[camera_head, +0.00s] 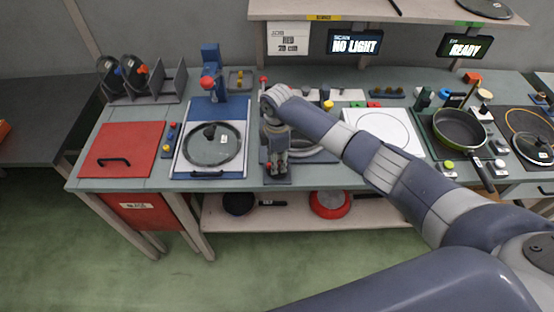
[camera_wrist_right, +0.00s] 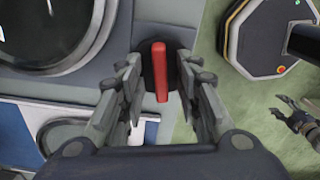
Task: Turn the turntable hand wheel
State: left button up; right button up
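The hand wheel's red grip (camera_wrist_right: 160,70) stands up from a dark round mount in the right wrist view. My right gripper (camera_wrist_right: 160,95) is open, with one finger on each side of the red grip and visible gaps between. In the head view my right gripper (camera_head: 277,160) points down at the front edge of the bench, and hides the red grip. The grey turntable disc (camera_head: 318,155) lies just to its right, partly behind my arm; its rim also shows in the wrist view (camera_wrist_right: 88,40). My left gripper (camera_wrist_right: 292,112) shows small and open at the right of the wrist view.
A glass lid (camera_head: 212,145) lies on the blue-edged white tray to the left, beside a red panel (camera_head: 122,148). A dark pan (camera_head: 459,128) sits at the right. A shelf (camera_head: 285,215) runs below the bench. Green floor lies in front.

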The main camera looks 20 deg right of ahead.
notch_tip(320, 180, up, 12)
dwell(0.5)
dwell(0.3)
